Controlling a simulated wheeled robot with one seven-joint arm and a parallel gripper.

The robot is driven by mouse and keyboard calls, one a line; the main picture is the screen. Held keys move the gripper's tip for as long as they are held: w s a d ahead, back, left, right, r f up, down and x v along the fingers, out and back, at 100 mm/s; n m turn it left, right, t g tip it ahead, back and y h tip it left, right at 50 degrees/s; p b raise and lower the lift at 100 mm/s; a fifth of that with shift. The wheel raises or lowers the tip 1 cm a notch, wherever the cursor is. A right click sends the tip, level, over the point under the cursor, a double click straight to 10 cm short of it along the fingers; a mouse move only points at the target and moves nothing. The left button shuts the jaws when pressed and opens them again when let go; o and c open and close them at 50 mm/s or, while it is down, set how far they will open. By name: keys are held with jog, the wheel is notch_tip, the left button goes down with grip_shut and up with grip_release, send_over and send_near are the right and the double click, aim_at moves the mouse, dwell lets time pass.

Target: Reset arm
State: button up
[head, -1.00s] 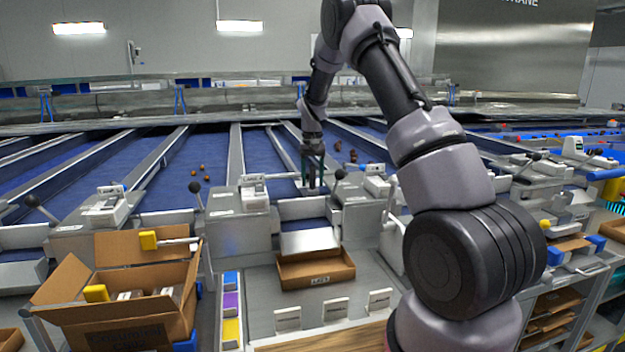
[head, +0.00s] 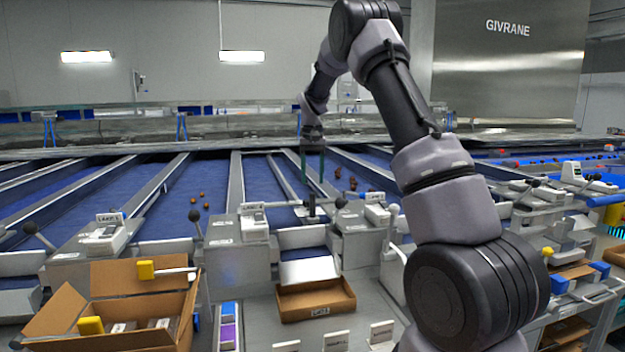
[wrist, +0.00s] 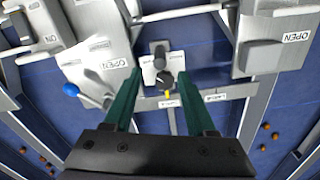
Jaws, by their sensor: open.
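My arm rises from the lower right of the head view and bends over so that my gripper (head: 312,165) hangs above the blue lanes. In the wrist view my gripper (wrist: 160,105) shows two green fingers spread apart with nothing between them. Below and beyond the fingers is a lane gate with a dark knob (wrist: 165,82) and a small yellow mark. The fingers look apart from it.
Blue lanes (head: 155,190) with metal dividers run to the back; a few brown dates (head: 352,184) lie on them. A shallow cardboard tray (head: 318,310) sits in front of a chute. An open cardboard box (head: 110,342) stands at lower left. Lever housings (head: 235,228) line the lane ends.

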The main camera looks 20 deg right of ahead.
jog(key=s+r+t+y, duration=0.1)
jog(key=s+r+t, duration=0.2)
jog(key=s+r, duration=1.3)
jog(key=s+m+t+y, duration=0.1)
jog(key=s+t, duration=0.3)
jog(key=s, duration=1.9)
jog(key=shift+f, duration=0.45)
jog(key=shift+a, duration=0.1)
